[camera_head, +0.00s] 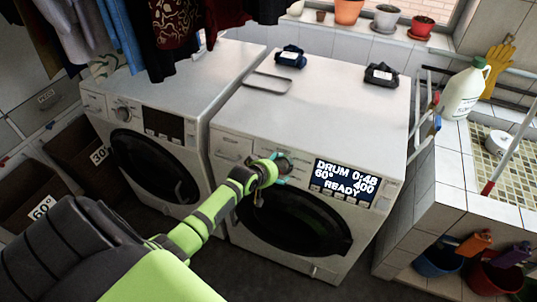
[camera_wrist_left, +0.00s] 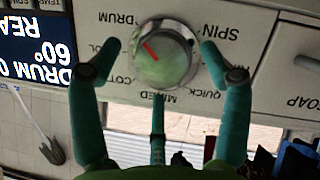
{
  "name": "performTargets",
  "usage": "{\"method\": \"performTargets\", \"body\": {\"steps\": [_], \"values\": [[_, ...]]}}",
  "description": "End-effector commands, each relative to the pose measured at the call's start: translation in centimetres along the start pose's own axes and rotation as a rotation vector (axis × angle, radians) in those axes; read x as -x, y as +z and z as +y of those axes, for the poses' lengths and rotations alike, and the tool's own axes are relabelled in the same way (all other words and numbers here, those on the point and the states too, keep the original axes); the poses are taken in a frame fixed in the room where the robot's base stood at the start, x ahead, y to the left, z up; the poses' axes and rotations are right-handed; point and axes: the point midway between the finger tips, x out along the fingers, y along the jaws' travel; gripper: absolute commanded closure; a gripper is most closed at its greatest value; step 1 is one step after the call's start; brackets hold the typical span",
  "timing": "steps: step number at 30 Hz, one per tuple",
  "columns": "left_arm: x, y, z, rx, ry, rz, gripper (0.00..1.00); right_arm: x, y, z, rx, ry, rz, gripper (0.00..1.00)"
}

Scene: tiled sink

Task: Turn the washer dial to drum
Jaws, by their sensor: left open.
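The right-hand washer (camera_head: 310,95) has a lit display (camera_head: 343,183) reading DRUM, 0:48, 60°, 400 and READY. The round silver washer dial (camera_wrist_left: 165,52) shows in the left wrist view, which is upside down. Its red mark points up-left in that picture, towards the DRUM label (camera_wrist_left: 118,18). My left gripper (camera_head: 276,168) is at the dial, left of the display. Its open teal fingers (camera_wrist_left: 160,46) stand on either side of the dial, with a small gap visible at each side. In the head view the gripper partly hides the dial. My right gripper is out of view.
A second washer (camera_head: 180,85) stands at left under hanging clothes. The tiled sink (camera_head: 505,185) with a white bottle (camera_head: 465,92) is at right. Baskets stand at lower left.

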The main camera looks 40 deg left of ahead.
Motion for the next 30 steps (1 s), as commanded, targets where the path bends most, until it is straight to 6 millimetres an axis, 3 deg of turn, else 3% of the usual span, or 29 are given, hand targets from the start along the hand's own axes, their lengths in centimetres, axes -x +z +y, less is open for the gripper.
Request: {"method": "performTargets", "body": {"steps": [18,24,30], "values": [[9.7,0.2,0.0,-0.002,-0.003,-0.004,0.22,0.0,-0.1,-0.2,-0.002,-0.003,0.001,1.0],[11.0,0.2,0.0,-0.002,-0.003,-0.005,0.22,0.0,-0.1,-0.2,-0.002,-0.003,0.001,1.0],[11.2,0.2,0.0,-0.002,-0.004,-0.005,0.22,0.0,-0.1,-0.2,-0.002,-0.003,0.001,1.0]]}}
